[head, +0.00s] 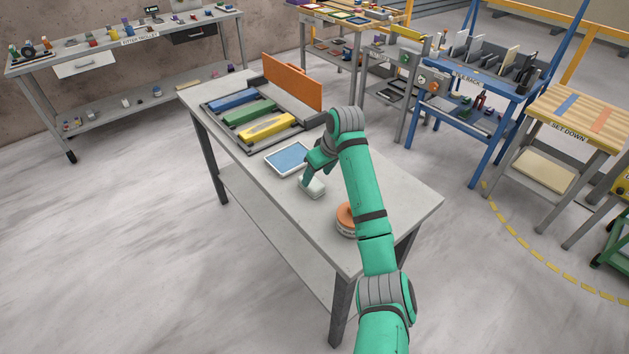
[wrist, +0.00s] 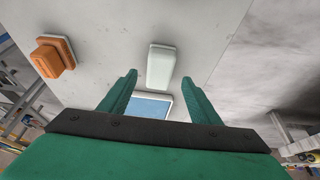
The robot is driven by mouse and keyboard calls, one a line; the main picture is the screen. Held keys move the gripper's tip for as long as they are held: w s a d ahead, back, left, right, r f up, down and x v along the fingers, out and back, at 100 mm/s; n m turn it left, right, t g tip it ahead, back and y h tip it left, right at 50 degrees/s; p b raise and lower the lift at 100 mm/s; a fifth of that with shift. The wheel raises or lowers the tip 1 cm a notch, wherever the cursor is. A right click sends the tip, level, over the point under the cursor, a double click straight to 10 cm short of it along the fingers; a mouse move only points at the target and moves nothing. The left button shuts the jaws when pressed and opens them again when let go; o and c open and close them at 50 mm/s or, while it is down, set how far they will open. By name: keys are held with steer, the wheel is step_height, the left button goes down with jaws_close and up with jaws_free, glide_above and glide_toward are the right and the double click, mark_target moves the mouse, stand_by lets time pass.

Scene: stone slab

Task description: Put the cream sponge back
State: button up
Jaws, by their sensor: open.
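The cream sponge (head: 313,188), a pale rounded block, lies on the stone slab table (head: 236,172). In the wrist view the sponge (wrist: 161,64) is upright in the picture, its lower end between the fingertips. My gripper (head: 309,178) is above it, partly hiding it in the head view. In the wrist view my gripper (wrist: 159,77) has its two green fingers spread, with nothing held; I cannot tell their exact height above the sponge. A white-rimmed blue tray (head: 288,158) lies just behind the sponge; part of it (wrist: 150,105) shows between the fingers.
An orange block on a pale base (head: 345,219) stands near the arm, also seen in the wrist view (wrist: 52,57). A rack of blue, green and yellow pieces (head: 249,115) and an orange upright panel (head: 292,81) occupy the far end. The left front is clear.

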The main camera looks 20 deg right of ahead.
steer(key=v, duration=0.5)
steer(key=shift+s+r, duration=0.1)
steer(key=shift+r, duration=0.25)
